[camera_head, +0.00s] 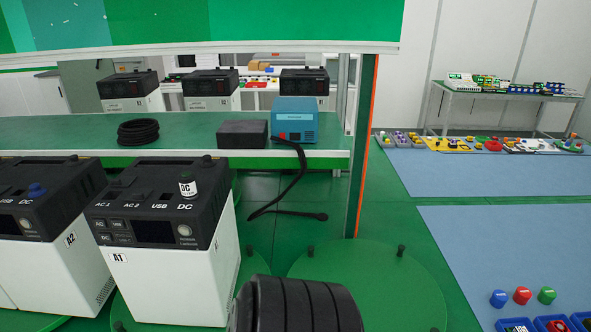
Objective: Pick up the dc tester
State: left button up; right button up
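The DC tester (188,185) is a small white cylinder with a dark green top and the letters DC on its side. It stands upright on the black top of the power unit marked A1 (165,275), at its right side near the printed word DC. No gripper fingers show in the head view, and nothing touches the tester. A black ribbed round part (295,305) rises at the bottom middle, to the right of the unit; it looks like a piece of my own arm.
Unit A2 (35,265) stands close on the left, with a blue knob-like piece (36,190) on top. Behind is a green bench (85,131) with a coiled black cable (138,132), a dark box (242,133) and a blue device (296,120). An empty green turntable (365,290) lies right.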

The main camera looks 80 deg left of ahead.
aim_at(187, 181)
jog(key=u, duration=3.3)
jog(key=k, duration=0.3)
